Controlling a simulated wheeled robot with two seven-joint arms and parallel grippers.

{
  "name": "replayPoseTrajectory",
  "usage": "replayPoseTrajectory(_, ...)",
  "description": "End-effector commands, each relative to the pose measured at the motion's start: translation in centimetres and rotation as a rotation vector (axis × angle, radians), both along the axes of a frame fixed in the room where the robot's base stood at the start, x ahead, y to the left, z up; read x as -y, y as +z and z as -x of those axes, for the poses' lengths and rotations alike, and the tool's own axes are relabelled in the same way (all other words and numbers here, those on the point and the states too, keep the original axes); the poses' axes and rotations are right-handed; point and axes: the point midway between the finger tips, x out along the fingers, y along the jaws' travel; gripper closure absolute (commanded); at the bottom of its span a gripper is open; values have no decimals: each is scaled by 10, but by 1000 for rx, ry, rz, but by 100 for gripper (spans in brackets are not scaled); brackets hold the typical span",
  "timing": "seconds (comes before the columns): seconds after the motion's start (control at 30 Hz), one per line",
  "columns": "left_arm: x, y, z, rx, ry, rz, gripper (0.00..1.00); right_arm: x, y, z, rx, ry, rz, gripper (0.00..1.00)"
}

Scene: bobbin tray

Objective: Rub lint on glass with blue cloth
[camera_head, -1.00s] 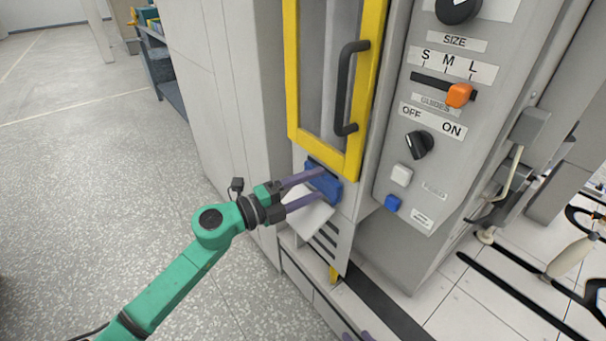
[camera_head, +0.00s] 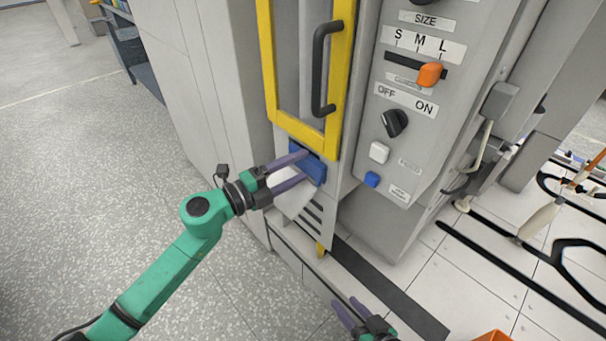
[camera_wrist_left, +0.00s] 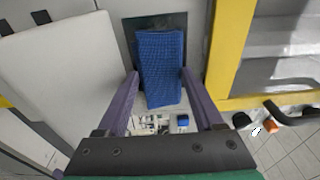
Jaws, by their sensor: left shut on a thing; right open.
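The blue cloth (camera_head: 315,170) is a small folded pad just below the yellow-framed door. My left gripper (camera_head: 304,167) is shut on it. The left wrist view shows the cloth (camera_wrist_left: 161,65) between the two purple fingers (camera_wrist_left: 160,82), in front of a dark square on the cabinet face. Whether it touches that square is unclear. The glass (camera_head: 297,50) is the pane inside the yellow frame (camera_head: 312,138), above and beside the cloth. I cannot make out the lint. My right gripper (camera_head: 346,302) is open and empty at the bottom edge of the head view, low and away from the door.
A black door handle (camera_head: 321,68) stands out from the frame's right side. The control panel (camera_head: 408,150) to its right has an orange slider (camera_head: 430,74), a black knob and buttons. A pale sloping plate (camera_head: 290,197) lies beneath my left fingers. Floor to the left is clear.

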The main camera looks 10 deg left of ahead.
Motion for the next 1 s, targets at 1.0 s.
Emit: replayPoseTrajectory(1.0, -51, 0, -45, 0, 2, 0, 76, 0, -15, 0, 0, 0, 0, 50)
